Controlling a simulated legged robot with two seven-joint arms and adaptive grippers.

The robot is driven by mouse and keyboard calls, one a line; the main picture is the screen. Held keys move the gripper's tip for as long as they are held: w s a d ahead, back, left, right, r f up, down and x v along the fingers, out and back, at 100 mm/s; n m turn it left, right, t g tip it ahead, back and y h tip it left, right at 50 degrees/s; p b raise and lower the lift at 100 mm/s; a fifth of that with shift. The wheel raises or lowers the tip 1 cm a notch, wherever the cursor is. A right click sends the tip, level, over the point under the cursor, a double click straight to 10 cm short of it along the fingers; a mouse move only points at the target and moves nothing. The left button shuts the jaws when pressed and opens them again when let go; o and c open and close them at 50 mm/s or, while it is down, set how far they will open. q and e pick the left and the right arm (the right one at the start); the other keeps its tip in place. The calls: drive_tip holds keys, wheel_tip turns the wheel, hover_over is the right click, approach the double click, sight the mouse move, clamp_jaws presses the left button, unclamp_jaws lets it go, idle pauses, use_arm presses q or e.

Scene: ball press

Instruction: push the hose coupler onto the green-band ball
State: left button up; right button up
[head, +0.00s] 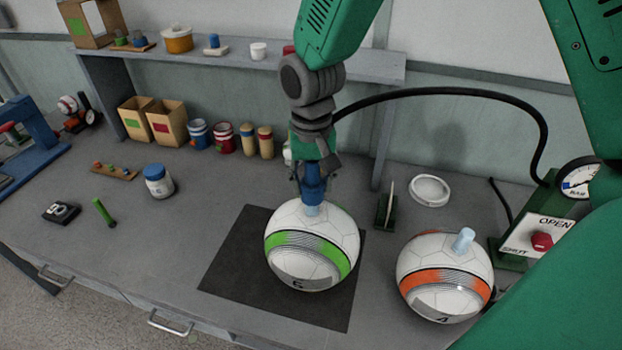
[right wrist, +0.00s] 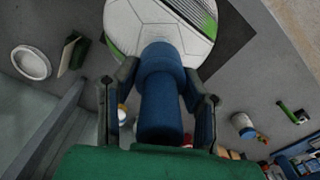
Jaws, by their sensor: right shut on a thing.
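The green-band ball (head: 312,262) sits on a dark mat (head: 228,282) in the middle of the bench. A pale blue stem (head: 312,209) stands at its top. The blue hose coupler (head: 313,185) is directly above that stem, upright and at or touching its top. My right gripper (head: 313,172) is shut on the coupler. In the right wrist view the coupler (right wrist: 160,95) lies between the two fingers, its end against the white ball (right wrist: 160,25). How far the stem is inside the coupler is hidden there. My left gripper is not in view.
An orange-band ball (head: 445,250) with its own pale stem stands to the right. A black hose (head: 450,93) arches from the coupler side to a gauge (head: 579,178) and red valve knob (head: 541,240). A white ring (head: 429,190) and green stand (head: 386,212) are behind.

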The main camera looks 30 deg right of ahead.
drive_tip(key=shift+f+b, duration=0.45)
drive_tip(key=shift+f, duration=0.75)
drive_tip(key=o, duration=1.3)
drive_tip(key=shift+c, duration=0.2)
wheel_tip(320, 180, up, 12)
drive_tip(key=shift+w+f, duration=0.1)
drive_tip(key=shift+w, duration=0.05)
